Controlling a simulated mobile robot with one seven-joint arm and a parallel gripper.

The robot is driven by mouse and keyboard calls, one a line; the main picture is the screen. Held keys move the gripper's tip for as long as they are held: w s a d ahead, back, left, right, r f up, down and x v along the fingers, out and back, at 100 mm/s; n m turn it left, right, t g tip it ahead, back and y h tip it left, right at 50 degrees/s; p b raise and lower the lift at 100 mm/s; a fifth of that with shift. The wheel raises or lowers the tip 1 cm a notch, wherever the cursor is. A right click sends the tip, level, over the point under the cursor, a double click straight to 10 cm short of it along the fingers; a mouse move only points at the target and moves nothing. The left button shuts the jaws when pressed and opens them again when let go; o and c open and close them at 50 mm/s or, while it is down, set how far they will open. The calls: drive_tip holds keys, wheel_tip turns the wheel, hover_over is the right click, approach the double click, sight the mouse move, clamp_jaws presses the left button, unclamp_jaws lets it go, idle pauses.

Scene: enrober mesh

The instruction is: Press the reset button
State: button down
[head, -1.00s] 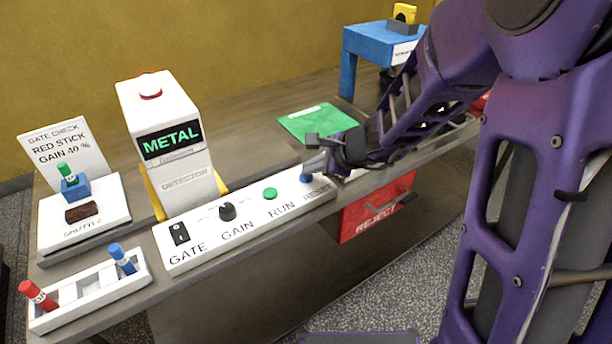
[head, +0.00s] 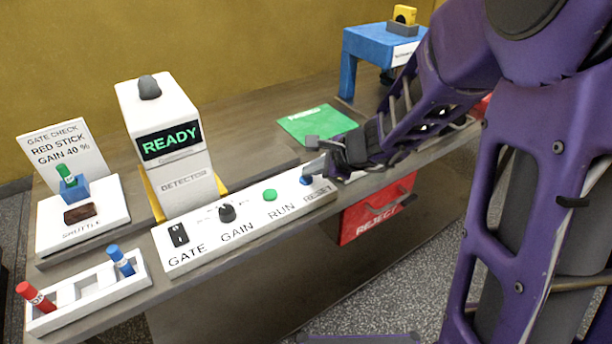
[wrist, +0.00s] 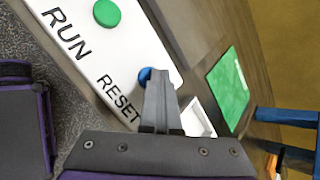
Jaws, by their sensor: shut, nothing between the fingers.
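The blue reset button (head: 305,180) sits at the right end of the white control panel (head: 215,238), above the word RESET. My gripper (head: 312,172) is shut and empty, with its fingertips at the button, partly covering it. In the wrist view the fingers (wrist: 158,82) hide most of the blue button (wrist: 145,75); I cannot tell whether they touch it. The detector (head: 160,135) has a dark screen reading READY in green, and the lamp (head: 149,87) on its top is grey.
The panel also carries a green RUN button (head: 270,195), a black GAIN knob (head: 227,212) and a GATE switch (head: 179,234). A rack (head: 85,293) with red and blue sticks lies at left. A green mat (head: 318,123) lies behind my gripper. The red REJECT drawer (head: 378,212) is below.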

sight(311, 180)
drive_tip(key=shift+r+p, duration=0.45)
drive_tip(key=shift+r, duration=0.3)
drive_tip(key=shift+r+p, duration=2.05)
drive_tip(key=shift+r, duration=0.45)
